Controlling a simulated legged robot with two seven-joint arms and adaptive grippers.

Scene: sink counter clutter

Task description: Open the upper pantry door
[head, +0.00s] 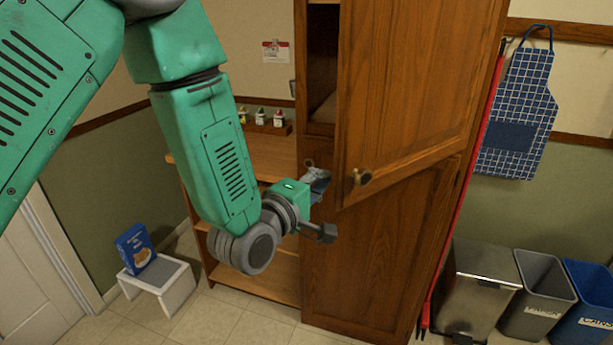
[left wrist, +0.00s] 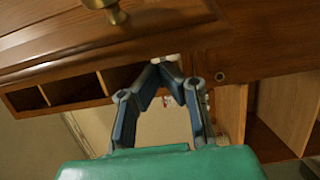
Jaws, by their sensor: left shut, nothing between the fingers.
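The upper pantry door (head: 405,80) is brown wood and stands partly open, with its left edge swung out from the cabinet and a dark gap showing the inside. Its round brass knob (head: 361,177) is at the lower left corner; the knob also shows at the top of the left wrist view (left wrist: 108,10). My left gripper (head: 322,178) is just left of the door's lower corner, near the knob but not on it. In the left wrist view its fingers (left wrist: 166,62) meet at the tips, shut and empty, below the door's lower edge. My right gripper is not in view.
The lower pantry door (head: 375,265) is closed. An open wooden shelf (head: 255,155) with small bottles stands to the left. A white stool (head: 160,285) holds a blue box (head: 136,248). A red pole (head: 462,190), a metal bin (head: 480,285) and open bins are at right.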

